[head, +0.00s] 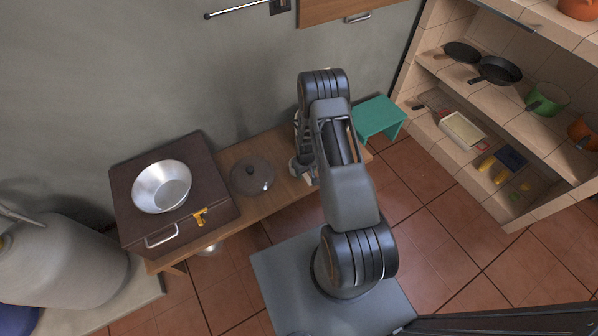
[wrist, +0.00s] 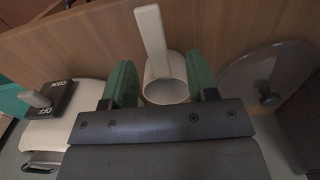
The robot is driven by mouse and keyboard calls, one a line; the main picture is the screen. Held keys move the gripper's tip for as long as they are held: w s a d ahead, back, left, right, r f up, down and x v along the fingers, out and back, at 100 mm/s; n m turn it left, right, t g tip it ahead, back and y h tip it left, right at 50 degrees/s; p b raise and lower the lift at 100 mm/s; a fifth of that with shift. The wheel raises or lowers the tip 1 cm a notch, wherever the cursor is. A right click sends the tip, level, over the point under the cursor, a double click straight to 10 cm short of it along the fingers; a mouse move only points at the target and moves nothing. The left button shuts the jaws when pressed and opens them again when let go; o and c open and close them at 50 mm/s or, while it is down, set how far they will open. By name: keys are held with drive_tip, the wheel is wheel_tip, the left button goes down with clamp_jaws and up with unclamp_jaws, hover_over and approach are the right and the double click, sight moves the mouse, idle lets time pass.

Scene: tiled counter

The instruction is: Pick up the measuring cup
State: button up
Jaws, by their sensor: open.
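The measuring cup (wrist: 166,88) is a small off-white round cup with a long flat handle that points up in the wrist view. It is on or near the brown wooden surface; its exact contact is hidden. My gripper (wrist: 161,68) is open, with one green-padded finger on each side of the cup. The gripper body hides the cup's near lower edge. In the head view my arm hides the cup.
A round lid (wrist: 262,78) with a dark knob lies right of the cup. An appliance with a COOK/OFF switch (wrist: 52,101) is at the left.

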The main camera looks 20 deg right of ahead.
sight(306, 176)
drive_tip(key=shift+s+d+f+b, duration=0.1)
drive_tip(key=shift+f+b, duration=0.4)
drive_tip(key=shift+f, duration=0.95)
drive_tip(key=shift+s+d+f+b, duration=0.1)
drive_tip(key=shift+f+b, duration=0.4)
drive_tip(key=shift+f, duration=0.95)
drive_tip(key=shift+c, duration=0.3)
clamp_jaws()
drive_tip(key=shift+r, duration=0.1)
